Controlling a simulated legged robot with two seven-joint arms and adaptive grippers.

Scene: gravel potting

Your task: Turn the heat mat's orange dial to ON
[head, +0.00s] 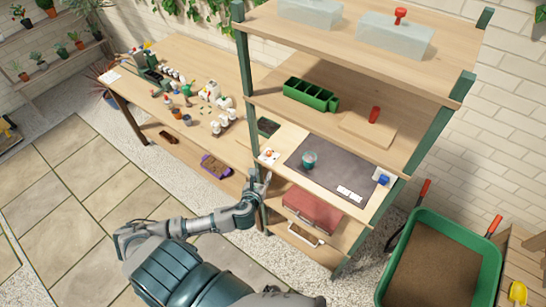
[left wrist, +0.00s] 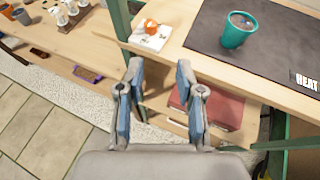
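The orange dial (head: 268,153) sits on a small white control plate (head: 265,160) at the left end of the shelf that holds the dark heat mat (head: 335,176). The dial (left wrist: 151,25) shows beyond my fingers in the left wrist view, on its white plate (left wrist: 148,42). Its setting is too small to read. My left gripper (head: 266,181) is at the shelf's front left corner, in front of and apart from the dial. Its two fingers (left wrist: 159,70) are spread with nothing between them. My right gripper is not in view.
A teal pot (head: 309,159) stands on the mat. A green shelf post (head: 246,80) rises close to the dial and my left gripper. A red case (head: 313,208) lies on the shelf below. A cluttered bench (head: 185,60) stands to the left.

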